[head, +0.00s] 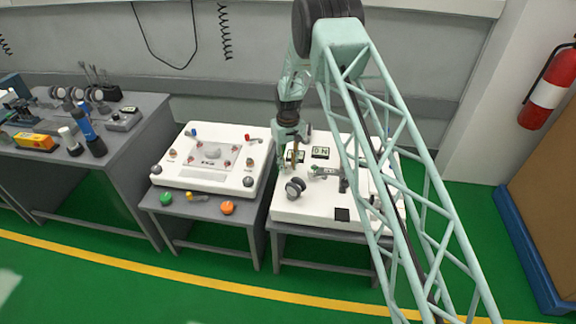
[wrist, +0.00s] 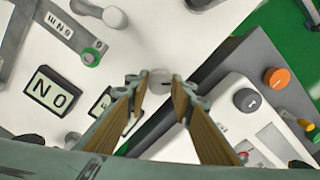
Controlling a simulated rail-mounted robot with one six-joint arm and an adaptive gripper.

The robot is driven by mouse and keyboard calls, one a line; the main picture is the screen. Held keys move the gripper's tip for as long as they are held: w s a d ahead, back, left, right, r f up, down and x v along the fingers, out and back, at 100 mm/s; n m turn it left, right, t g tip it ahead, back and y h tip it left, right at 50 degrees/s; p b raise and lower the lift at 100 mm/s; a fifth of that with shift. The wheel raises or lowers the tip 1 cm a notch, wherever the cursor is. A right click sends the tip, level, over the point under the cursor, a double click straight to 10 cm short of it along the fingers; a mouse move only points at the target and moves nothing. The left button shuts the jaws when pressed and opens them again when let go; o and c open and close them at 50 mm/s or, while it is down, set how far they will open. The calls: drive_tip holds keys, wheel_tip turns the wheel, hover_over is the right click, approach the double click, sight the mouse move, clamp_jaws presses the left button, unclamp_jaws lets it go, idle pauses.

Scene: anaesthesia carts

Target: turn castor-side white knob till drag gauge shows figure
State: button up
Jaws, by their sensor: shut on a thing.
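My gripper (wrist: 160,84) is over the left part of the right cart's white top, fingers shut on a small white knob (wrist: 159,77). It also shows from above in the head view (head: 290,146). The knob is partly hidden between the fingertips. A dark castor wheel (head: 295,187) stands on the same top, in front of the gripper. A framed display (head: 320,152) reads "0 N"; it appears upside down in the wrist view (wrist: 50,92). A second display (head: 295,156) sits beside it, partly covered by a finger in the wrist view (wrist: 103,104); its figure is not legible.
A grey fitting (head: 325,171) lies on the right cart, near a black square (head: 342,214). The left cart (head: 205,182) carries a white panel with knobs, with green and orange knobs (head: 228,207) in front. A grey bench (head: 120,145) with tools stands far left.

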sight(288, 167)
drive_tip(key=shift+n, duration=1.9)
drive_tip(key=o, duration=0.8)
drive_tip(key=shift+o, duration=0.2)
drive_tip(key=shift+r, duration=0.2)
wheel_tip(288, 167, up, 12)
drive_tip(key=shift+f, duration=0.15)
